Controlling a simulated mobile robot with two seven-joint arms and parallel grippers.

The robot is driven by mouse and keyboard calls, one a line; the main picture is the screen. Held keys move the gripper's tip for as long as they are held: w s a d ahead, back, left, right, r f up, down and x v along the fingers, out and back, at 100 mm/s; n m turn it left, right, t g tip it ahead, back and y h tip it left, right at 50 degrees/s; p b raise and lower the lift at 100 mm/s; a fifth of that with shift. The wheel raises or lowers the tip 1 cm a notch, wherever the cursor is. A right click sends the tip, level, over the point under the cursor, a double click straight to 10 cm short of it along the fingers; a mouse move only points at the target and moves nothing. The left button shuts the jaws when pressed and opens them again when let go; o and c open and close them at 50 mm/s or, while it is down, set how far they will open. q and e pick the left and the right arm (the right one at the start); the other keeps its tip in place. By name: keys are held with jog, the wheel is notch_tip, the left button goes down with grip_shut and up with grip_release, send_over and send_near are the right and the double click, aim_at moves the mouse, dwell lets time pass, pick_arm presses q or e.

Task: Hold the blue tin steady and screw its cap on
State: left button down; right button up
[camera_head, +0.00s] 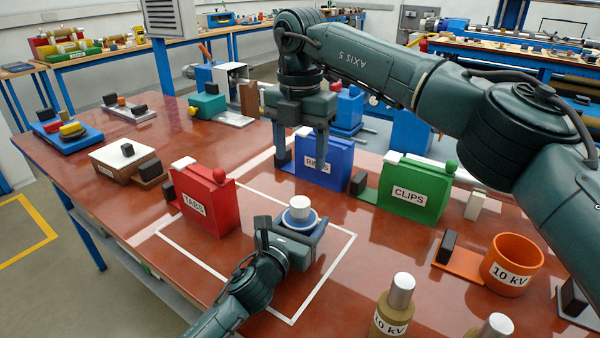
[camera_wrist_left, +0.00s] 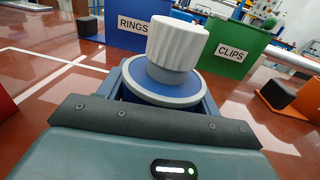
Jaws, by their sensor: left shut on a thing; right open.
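The blue tin (camera_wrist_left: 135,96), with a pale grey rim, stands inside the white-taped area of the red-brown table. The ribbed white cap (camera_wrist_left: 178,42) sits upright on top of the tin; it also shows in the head view (camera_head: 300,204). Whether its thread is engaged cannot be seen. My left gripper (camera_head: 300,228) is shut on the tin, with a finger along each side. My right gripper (camera_head: 303,160) is open and empty, fingers pointing down, behind the tin and apart from it, near the blue RINGS box.
A red TABS box (camera_head: 204,204), the blue RINGS box (camera_head: 325,163) and a green CLIPS box (camera_head: 413,190) stand around the taped area. An orange 10 kV cup (camera_head: 512,265) and tan bushings (camera_head: 393,309) are at right.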

jog(key=shift+r, duration=0.8)
pick_arm(q)
jog(key=shift+c, duration=1.2)
grip_release()
jog(key=v, duration=1.3)
jog(key=shift+s, duration=0.1)
pick_arm(e)
jog(key=shift+r, duration=0.1)
